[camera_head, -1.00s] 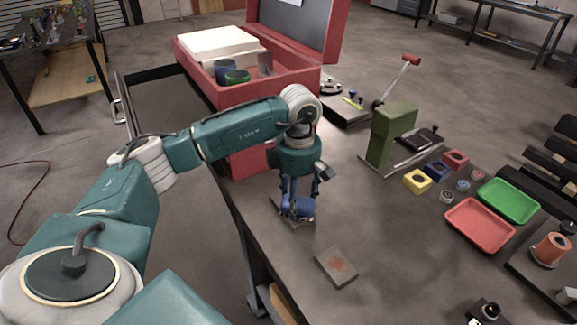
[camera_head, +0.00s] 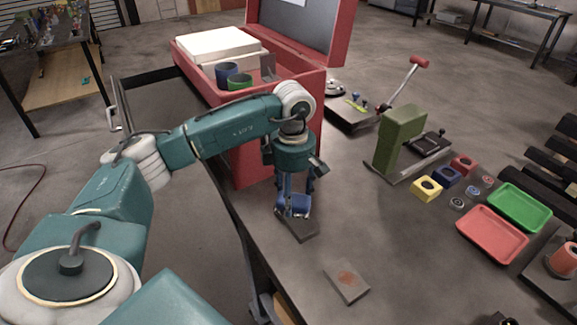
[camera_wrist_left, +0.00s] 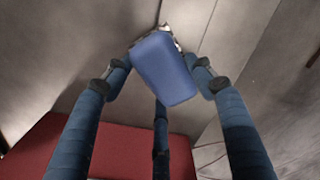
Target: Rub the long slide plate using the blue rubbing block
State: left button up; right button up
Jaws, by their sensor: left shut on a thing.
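My left gripper (camera_head: 295,196) is shut on the blue rubbing block (camera_head: 300,208) and points down at the near left edge of the table. In the left wrist view the block (camera_wrist_left: 165,68) sits between my blue fingers. A dark narrow plate (camera_head: 301,233), seemingly the long slide plate, lies under the block, which covers its far part. The block looks to be on or just over it; contact cannot be told. A grey plate with a reddish stain (camera_head: 346,281) lies nearer on the table. My right gripper does not show.
A red toolbox (camera_head: 240,115) stands behind my left gripper. A green-bodied press (camera_head: 399,138) stands to the right. A red tray (camera_head: 492,234), a green tray (camera_head: 519,207) and small coloured blocks, one yellow (camera_head: 426,189), lie further right. The middle of the table (camera_head: 385,225) is clear.

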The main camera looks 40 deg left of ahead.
pick_arm(q)
jog(key=shift+w+a+r+p, duration=0.15)
jog(key=shift+a+r+p, duration=0.15)
jog(key=shift+r, duration=0.25)
jog(key=shift+w+a+r+p, duration=0.15)
jog(key=shift+a+r+p, duration=0.15)
jog(key=shift+r, duration=0.25)
jog(key=shift+s+d+r, duration=0.1)
jog(key=shift+d+r, duration=0.05)
jog(key=shift+r, duration=0.25)
jog(key=r+p, duration=0.2)
jog(key=shift+s+d+r, duration=0.2)
jog(key=shift+d+r, duration=0.15)
jog(key=shift+d, duration=0.05)
jog(key=shift+a+r, duration=0.1)
jog(key=shift+r, duration=0.2)
jog(key=shift+w+a+r+p, duration=0.15)
jog(key=shift+r+p, duration=0.45)
jog(key=shift+r, duration=0.35)
